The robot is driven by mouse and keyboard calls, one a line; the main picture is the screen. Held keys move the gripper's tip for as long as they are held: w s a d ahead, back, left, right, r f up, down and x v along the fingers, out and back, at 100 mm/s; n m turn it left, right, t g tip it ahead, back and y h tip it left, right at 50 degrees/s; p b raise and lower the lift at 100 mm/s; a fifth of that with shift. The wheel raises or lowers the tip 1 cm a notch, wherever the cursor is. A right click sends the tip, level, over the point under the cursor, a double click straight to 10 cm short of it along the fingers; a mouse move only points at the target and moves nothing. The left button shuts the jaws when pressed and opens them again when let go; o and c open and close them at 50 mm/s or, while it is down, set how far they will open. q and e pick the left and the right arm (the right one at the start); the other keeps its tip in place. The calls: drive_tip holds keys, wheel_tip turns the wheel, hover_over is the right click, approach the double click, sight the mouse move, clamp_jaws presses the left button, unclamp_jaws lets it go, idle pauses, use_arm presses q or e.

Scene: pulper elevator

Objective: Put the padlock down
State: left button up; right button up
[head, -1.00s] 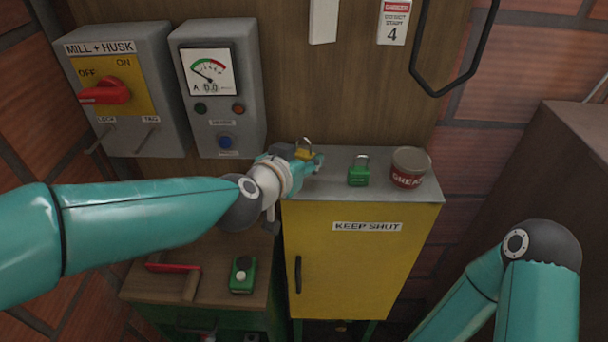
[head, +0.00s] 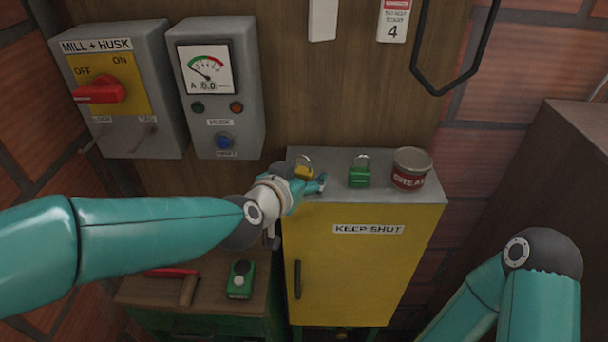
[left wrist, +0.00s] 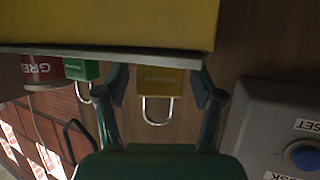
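The yellow padlock (head: 304,173) stands upright at the left end of the yellow cabinet's grey top (head: 335,187), shackle up. In the left wrist view, which is upside down, the padlock (left wrist: 160,83) rests against the cabinet top's edge (left wrist: 110,50). My left gripper (head: 304,180) is at the cabinet's front left edge. In the wrist view its fingers (left wrist: 161,92) are spread on both sides of the padlock, with a gap on each side. My right gripper is out of view; only part of my right arm shows.
A green padlock (head: 359,176) and a red grease tin (head: 410,170) stand further right on the cabinet top. The grey meter box (head: 222,130) and switch box (head: 120,125) are on the wall to the left. A lower bench (head: 210,302) holds a green device (head: 240,280).

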use_arm(q)
drive_tip(key=shift+r, duration=0.1)
drive_tip(key=shift+s+a+r, duration=0.15)
drive_tip(key=shift+s, duration=0.1)
drive_tip(key=p+v, duration=0.2)
drive_tip(key=v, duration=0.9)
drive_tip(key=shift+s, duration=0.2)
